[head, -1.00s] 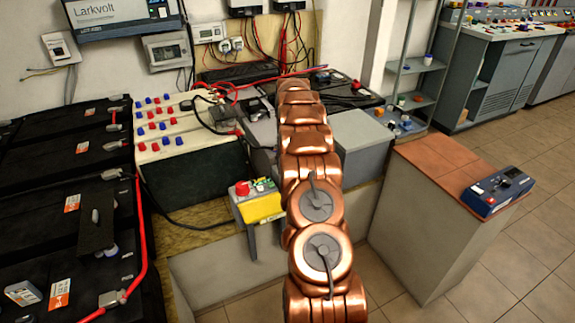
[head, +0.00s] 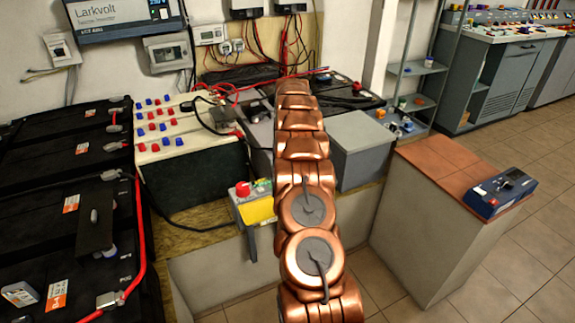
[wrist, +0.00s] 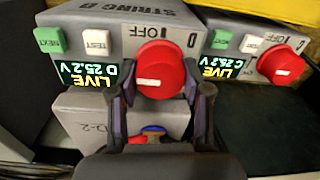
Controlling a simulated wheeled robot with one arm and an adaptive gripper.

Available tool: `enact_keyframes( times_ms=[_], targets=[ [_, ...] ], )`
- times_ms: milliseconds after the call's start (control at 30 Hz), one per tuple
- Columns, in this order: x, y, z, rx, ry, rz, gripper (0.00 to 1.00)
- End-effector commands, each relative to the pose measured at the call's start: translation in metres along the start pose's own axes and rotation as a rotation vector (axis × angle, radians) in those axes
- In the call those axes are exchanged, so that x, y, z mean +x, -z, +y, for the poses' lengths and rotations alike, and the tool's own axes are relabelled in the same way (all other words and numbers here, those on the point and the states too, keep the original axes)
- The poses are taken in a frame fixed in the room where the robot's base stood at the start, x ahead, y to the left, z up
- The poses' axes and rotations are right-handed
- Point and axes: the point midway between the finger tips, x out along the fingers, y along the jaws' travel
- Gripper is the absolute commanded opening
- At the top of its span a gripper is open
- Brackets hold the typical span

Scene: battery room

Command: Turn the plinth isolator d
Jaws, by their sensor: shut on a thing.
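In the wrist view, isolator D is a grey box (wrist: 100,22) marked "STRING D". It has a red round knob (wrist: 160,62), a green NEXT button, a white TEST button and a lit display (wrist: 88,75) reading LIVE, D 25.2 V. My gripper (wrist: 161,92) is shut on the red knob, a finger on each side. The word OFF and an arrow-like mark show beside the knob. In the head view, my copper arm hides the gripper. A grey box with a red knob (head: 243,188) and yellow front shows left of my arm; I cannot tell which isolator it is.
A matching isolator C (wrist: 225,40) with its own red knob (wrist: 284,62) stands close on the right in the wrist view. Black battery banks (head: 50,220) fill the left. A grey plinth with a brown top (head: 440,165) bears a blue meter (head: 499,192). Tiled floor is clear at right.

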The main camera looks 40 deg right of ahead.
Motion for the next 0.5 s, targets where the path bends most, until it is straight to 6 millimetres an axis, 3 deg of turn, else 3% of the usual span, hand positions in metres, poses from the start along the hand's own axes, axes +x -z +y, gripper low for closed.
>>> enact_keyframes(
  times_ms=[500],
  targets=[
    [-0.0005,0.0005,-0.0002,-0.063,-0.001,-0.001,0.14]
  ],
)
